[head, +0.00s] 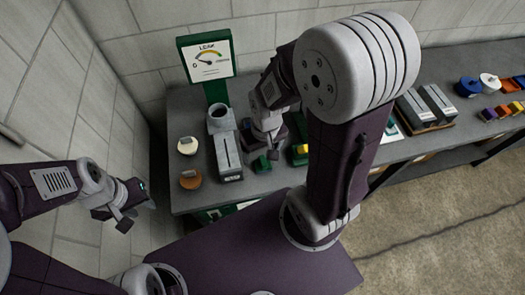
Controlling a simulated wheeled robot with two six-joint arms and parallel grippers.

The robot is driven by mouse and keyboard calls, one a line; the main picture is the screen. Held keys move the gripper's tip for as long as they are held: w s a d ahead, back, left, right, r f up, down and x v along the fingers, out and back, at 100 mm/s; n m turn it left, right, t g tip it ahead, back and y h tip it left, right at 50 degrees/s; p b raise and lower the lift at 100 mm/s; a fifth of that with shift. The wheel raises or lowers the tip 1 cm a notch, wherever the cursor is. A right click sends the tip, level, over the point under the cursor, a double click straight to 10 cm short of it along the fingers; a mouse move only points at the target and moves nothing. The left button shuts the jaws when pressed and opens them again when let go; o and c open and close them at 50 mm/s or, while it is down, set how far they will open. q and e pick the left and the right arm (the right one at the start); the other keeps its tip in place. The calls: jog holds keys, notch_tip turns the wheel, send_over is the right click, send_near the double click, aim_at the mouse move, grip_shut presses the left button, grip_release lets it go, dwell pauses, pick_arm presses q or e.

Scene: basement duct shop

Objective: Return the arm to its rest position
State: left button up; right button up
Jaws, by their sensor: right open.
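My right arm rises in the middle of the head view, and its large pale joint fills the upper centre. My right gripper (268,150) hangs over the grey bench, pointing down, beside a small green block (262,164). The gripper is open; whether it touches the block cannot be told. My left gripper (127,212) is at the left, off the bench's left end, with nothing seen in it. Its jaw gap is too small to make out.
The grey bench (200,101) runs along the wall. A green-framed leak gauge (208,60), a grey device with a round port (227,155) and two round pieces stand near the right gripper. Grey boxes (428,105), spools and coloured blocks sit farther right. Open floor (440,215) lies at lower right.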

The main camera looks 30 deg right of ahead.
notch_tip(320, 180, down, 13)
jog(key=b, duration=1.3)
jog(key=shift+s+b, duration=0.3)
jog(key=shift+s, duration=0.05)
jog(key=shift+r, duration=0.1)
jog(key=shift+d, duration=0.1)
